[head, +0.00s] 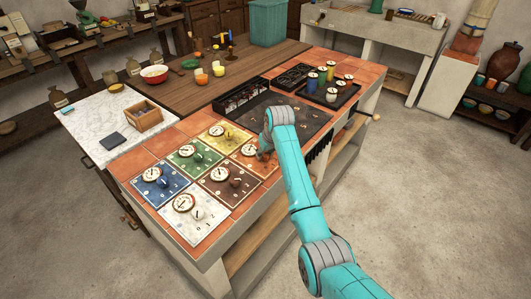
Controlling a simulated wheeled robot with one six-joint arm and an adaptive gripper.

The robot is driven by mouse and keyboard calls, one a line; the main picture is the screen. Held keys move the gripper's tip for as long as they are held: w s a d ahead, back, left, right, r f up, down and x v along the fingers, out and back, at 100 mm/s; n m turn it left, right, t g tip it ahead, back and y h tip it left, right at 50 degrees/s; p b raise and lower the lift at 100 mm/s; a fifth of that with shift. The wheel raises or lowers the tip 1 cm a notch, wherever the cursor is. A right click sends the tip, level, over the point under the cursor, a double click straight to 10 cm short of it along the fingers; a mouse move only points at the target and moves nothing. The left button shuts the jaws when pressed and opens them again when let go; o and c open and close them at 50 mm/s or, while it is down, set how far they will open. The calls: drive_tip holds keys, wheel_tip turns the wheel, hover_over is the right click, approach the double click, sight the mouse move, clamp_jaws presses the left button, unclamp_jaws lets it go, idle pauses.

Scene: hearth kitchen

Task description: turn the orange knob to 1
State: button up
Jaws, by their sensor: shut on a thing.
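The orange panel (237,155) with a round white dial lies on the tiled counter, at the back right of a group of coloured panels. My gripper (263,155) points down at the right part of this panel and is shut on the orange knob. The gripper and wrist hide the knob and most of the numbers, so I cannot read its setting. The dial's (249,150) needle is too small to read.
Close by are the yellow panel (238,131), green panel (180,165), brown panel (207,188), blue panel (143,187) and white panel (208,228), each with a dial and knob. A dark tray (345,98) with jars and a dark plate (305,118) lie behind.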

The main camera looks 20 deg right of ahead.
drive_tip(key=shift+m, duration=0.4)
drive_tip(key=m+h, duration=0.1)
drive_tip(key=m, duration=0.1)
drive_tip(key=shift+a+f+m, duration=0.1)
drive_tip(key=shift+a+m, duration=0.05)
drive_tip(key=shift+m, duration=0.25)
drive_tip(key=m+h, duration=0.2)
drive_tip(key=m, duration=0.2)
drive_tip(key=shift+m, duration=0.7)
drive_tip(key=o, duration=1.1)
